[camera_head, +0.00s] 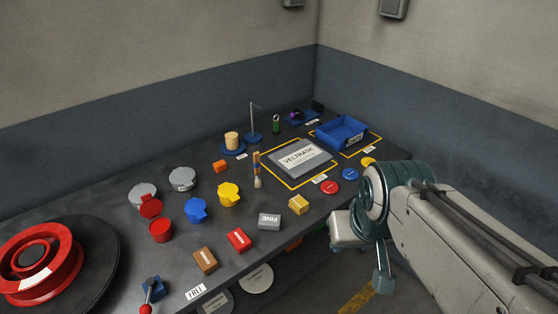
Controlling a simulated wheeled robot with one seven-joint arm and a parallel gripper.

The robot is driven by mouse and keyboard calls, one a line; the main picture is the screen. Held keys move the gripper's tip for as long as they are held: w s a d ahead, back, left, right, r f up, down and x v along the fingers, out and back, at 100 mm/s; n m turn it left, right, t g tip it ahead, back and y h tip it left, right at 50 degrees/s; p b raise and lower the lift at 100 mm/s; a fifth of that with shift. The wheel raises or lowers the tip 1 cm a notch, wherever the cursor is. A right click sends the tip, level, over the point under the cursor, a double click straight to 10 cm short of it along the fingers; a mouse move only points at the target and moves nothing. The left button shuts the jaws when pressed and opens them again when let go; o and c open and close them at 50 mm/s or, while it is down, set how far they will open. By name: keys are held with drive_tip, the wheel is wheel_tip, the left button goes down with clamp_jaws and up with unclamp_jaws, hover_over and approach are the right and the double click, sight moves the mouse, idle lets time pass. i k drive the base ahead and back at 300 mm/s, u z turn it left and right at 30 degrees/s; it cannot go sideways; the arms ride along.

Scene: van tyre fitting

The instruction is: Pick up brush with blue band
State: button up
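One slim brush (257,170) is on the dark bench top, left of the grey mat with the yellow outline. It has an orange-brown handle, a dark bluish band and pale bristles at the lower end. Its details are small, and I cannot tell if it lies flat or stands. My arm reaches in from the right, and its end, with my gripper (350,232), is beside the bench's front edge, well right of and nearer than the brush. The fingers cannot be made out.
The grey mat (282,168) and a blue tray (342,134) lie right of the brush. A yellow lidded pot (229,195) and an orange block (219,166) are to its left. Grey FINE (269,222) and yellow (299,205) blocks are in front. A wheel (42,255) fills the left.

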sight(258, 184)
drive_tip(key=u, duration=0.15)
drive_tip(key=i, duration=0.85)
drive_tip(key=u, duration=0.45)
